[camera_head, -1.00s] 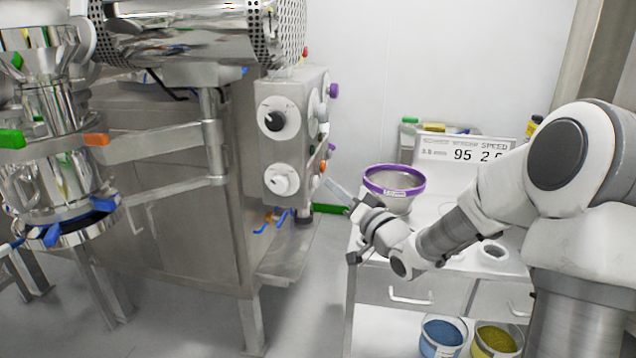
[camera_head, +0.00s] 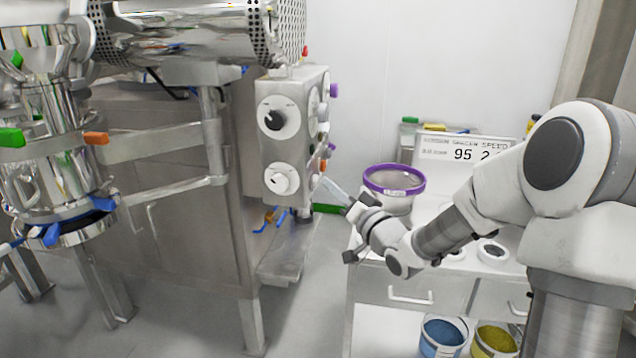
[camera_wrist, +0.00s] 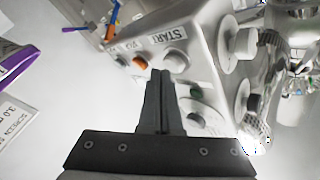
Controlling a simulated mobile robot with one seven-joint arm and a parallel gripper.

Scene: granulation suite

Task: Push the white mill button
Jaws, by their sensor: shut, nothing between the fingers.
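The control box (camera_head: 292,135) is a grey metal case with dials on its front and coloured buttons on its right side. In the head view, my gripper (camera_head: 326,184) points at the box's lower right side, where the white button cannot be made out.
A purple-rimmed sieve (camera_head: 394,182) stands on the white cart (camera_head: 360,262) close behind my gripper. A display sign (camera_head: 465,150) stands at the cart's back. The steel machine cabinet (camera_head: 190,240) is left of the box. Buckets of blue (camera_head: 443,334) and yellow (camera_head: 494,340) material sit below.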

